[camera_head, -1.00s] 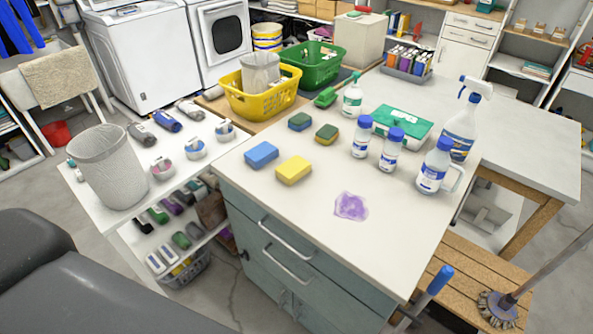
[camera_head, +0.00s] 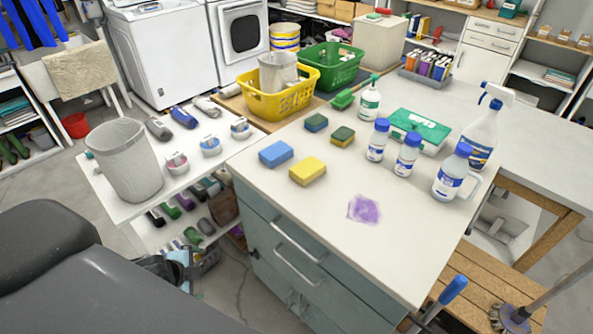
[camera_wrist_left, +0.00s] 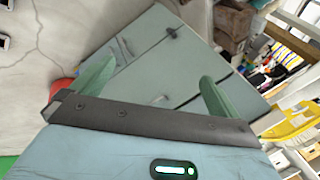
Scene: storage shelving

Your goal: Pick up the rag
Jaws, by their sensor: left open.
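A flat, crumpled purple patch (camera_head: 364,209) lies on the white counter top (camera_head: 330,235), near its front right. It could be a thin rag or a stain; I cannot tell which. A beige cloth (camera_head: 80,70) hangs over a rack at the far left. My left gripper (camera_head: 182,268) is low at the left, below the counter top and in front of the lower shelf, away from both. In the left wrist view its two green fingers (camera_wrist_left: 155,88) are spread and empty, facing the cabinet's drawer fronts (camera_wrist_left: 150,60). My right gripper is not in view.
A blue sponge (camera_head: 276,153) and a yellow sponge (camera_head: 308,171) lie left of the purple patch. White bottles (camera_head: 407,155) and a spray bottle (camera_head: 484,135) stand behind it. A grey bin (camera_head: 128,165) stands at the left. The counter's front is clear.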

